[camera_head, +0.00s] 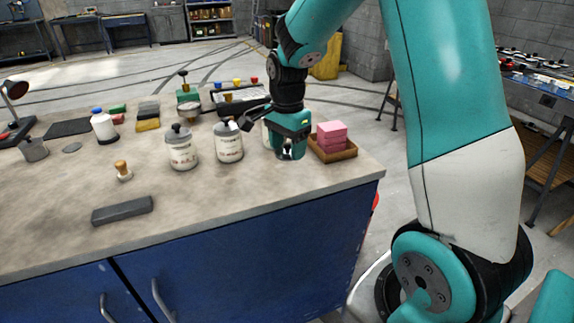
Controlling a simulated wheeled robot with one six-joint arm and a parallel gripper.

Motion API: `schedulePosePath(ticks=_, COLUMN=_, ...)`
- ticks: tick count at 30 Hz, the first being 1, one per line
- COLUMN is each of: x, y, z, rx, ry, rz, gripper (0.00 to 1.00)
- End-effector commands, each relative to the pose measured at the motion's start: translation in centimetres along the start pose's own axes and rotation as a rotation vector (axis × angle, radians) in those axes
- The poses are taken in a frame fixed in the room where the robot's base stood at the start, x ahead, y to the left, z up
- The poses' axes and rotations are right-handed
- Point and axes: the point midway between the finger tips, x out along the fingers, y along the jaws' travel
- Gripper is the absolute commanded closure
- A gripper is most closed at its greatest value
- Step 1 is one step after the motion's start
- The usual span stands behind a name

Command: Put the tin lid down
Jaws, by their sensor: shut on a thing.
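My gripper (288,151) points down at the right end of the bench, just left of the wooden tray. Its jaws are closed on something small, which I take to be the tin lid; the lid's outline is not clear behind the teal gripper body. A white tin (229,148) with dark lettering stands left of my gripper. Another white tin (182,155) with a dark knobbed top stands further left. A third pale container (266,134) is mostly hidden behind my gripper. A flat grey disc (72,147) lies on the bench at the left.
The wooden tray (346,153) holds pink blocks (331,134). A wooden-knobbed stamp (123,171) and a dark grey bar (122,210) lie towards the front. A white bottle (103,127) and a grey pot (33,150) stand left. The bench top is clear at front centre.

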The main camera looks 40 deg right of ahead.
Motion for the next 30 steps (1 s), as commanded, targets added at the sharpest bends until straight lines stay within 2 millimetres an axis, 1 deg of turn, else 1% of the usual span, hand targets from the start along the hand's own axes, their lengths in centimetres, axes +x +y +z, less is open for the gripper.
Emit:
schedulePosePath(ticks=1, x=0.7, y=0.0, z=0.0, rx=0.000, ry=-0.001, rz=0.003, gripper=0.61)
schedulePosePath(ticks=5, x=1.7, y=0.0, z=0.0, rx=-0.001, ry=0.000, rz=0.001, gripper=0.61)
schedulePosePath(ticks=9, x=3.9, y=0.1, z=0.0, rx=-0.001, ry=-0.001, rz=0.004, gripper=0.61)
schedulePosePath(ticks=12, x=5.2, y=0.0, z=0.0, rx=-0.001, ry=-0.001, rz=0.003, gripper=0.61)
schedulePosePath(ticks=15, x=5.6, y=0.0, z=0.0, rx=-0.001, ry=0.000, rz=-0.001, gripper=0.61)
schedulePosePath(ticks=24, x=5.9, y=0.0, z=0.0, rx=-0.001, ry=0.000, rz=-0.001, gripper=0.61)
schedulePosePath(ticks=25, x=5.9, y=0.0, z=0.0, rx=-0.001, ry=0.000, rz=-0.001, gripper=0.36)
schedulePosePath(ticks=26, x=5.8, y=0.0, z=0.0, rx=-0.001, ry=0.000, rz=-0.001, gripper=0.30)
schedulePosePath(ticks=27, x=5.8, y=0.0, z=0.0, rx=-0.001, ry=0.000, rz=-0.001, gripper=0.20)
schedulePosePath(ticks=28, x=5.8, y=0.0, z=0.0, rx=-0.001, ry=0.000, rz=-0.001, gripper=0.13)
schedulePosePath(ticks=30, x=5.8, y=0.0, z=0.0, rx=-0.001, ry=0.000, rz=-0.001, gripper=0.13)
